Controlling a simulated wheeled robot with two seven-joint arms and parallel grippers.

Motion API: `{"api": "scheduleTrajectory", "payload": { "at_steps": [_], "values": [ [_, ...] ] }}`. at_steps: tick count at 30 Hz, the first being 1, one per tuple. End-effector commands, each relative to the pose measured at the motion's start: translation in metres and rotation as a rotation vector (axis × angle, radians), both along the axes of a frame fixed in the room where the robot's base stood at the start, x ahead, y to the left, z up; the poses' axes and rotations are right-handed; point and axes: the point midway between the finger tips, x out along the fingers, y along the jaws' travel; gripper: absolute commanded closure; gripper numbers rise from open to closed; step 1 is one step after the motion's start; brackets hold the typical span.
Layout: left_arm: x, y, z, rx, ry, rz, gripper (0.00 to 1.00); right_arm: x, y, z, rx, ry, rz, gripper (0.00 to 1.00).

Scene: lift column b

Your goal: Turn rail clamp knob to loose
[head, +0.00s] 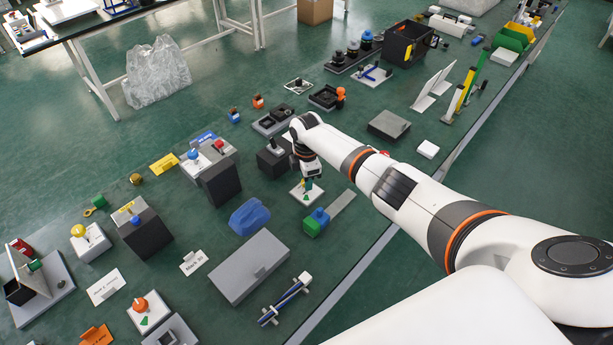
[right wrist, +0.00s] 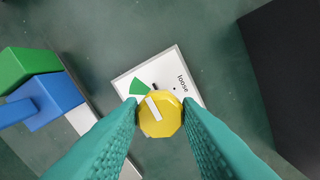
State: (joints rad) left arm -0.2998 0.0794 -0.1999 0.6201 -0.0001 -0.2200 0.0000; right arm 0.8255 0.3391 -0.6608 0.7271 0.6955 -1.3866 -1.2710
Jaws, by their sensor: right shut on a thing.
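The rail clamp knob (right wrist: 160,117) is yellow with a white pointer bar. It sits on a white plate (right wrist: 127,82) printed with the word "loose", a green wedge and a short black mark. The pointer bar aims up and slightly left, near the wedge and the black mark, left of the word. My right gripper (right wrist: 160,116) has its teal fingers closed on both sides of the knob. In the head view the right gripper (head: 308,185) is over the plate (head: 298,195), and the knob is hidden. My left gripper is not in view.
A green and blue block (head: 316,222) on a grey rail lies close in front of the plate. A black box (head: 274,160) stands behind it to the left, and a blue lump (head: 249,216) lies at left. Many other fixtures crowd the table; bare green surface surrounds the plate.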

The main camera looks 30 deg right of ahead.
Motion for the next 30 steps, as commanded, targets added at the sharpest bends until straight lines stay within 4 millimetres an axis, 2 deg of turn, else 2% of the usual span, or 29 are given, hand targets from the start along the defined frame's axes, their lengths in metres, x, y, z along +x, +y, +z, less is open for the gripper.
{"api": "scheduleTrajectory", "payload": {
  "at_steps": [30],
  "values": [
    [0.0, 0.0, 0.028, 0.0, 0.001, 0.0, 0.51, 0.001, -0.001, 0.002, -0.001, -0.001, -0.965, 0.92]
  ]
}}
